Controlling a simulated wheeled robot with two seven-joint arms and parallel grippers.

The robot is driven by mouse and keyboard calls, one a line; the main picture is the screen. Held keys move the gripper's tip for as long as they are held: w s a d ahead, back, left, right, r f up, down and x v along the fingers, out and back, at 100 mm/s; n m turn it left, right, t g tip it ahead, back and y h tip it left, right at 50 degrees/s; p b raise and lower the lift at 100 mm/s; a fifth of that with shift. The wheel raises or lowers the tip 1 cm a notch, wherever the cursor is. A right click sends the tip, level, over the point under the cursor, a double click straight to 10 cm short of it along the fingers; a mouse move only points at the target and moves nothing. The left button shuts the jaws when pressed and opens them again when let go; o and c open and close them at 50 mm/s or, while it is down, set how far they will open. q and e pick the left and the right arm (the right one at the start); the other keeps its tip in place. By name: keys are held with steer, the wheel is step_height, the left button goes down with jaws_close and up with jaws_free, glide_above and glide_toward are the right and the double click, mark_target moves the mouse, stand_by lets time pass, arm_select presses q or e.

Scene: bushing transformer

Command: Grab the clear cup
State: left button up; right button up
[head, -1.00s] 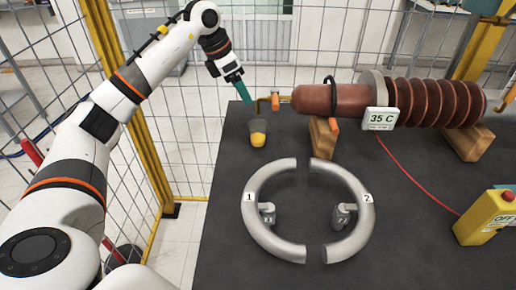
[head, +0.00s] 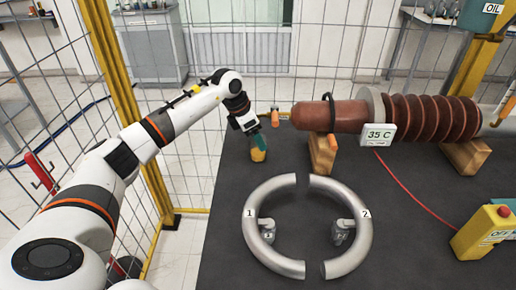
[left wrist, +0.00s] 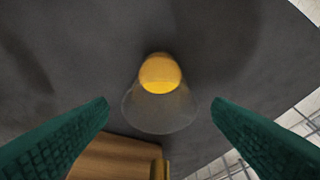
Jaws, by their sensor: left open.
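The clear cup (head: 258,155) with yellow-orange contents stands near the back left edge of the dark table, partly hidden by my gripper in the head view. In the left wrist view, the cup (left wrist: 160,100) shows from above, between and beyond the two green fingers. My left gripper (head: 259,142) is open, right at the cup's upper part in the head view. In the left wrist view, the fingertips (left wrist: 158,108) are wide apart on either side of the cup; I see no contact. My right gripper is not in view.
A brown ribbed bushing (head: 425,117) rests on wooden blocks (head: 322,153) to the right of the cup. A split grey ring (head: 253,225) lies in front. A yellow box (head: 482,232) stands at right. A wire fence (head: 188,160) borders the left side.

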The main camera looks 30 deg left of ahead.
arm_select(q)
steer(key=shift+c, duration=0.3)
steer(key=c, duration=1.2)
steer(key=shift+c, duration=0.3)
steer(key=shift+r, duration=0.1)
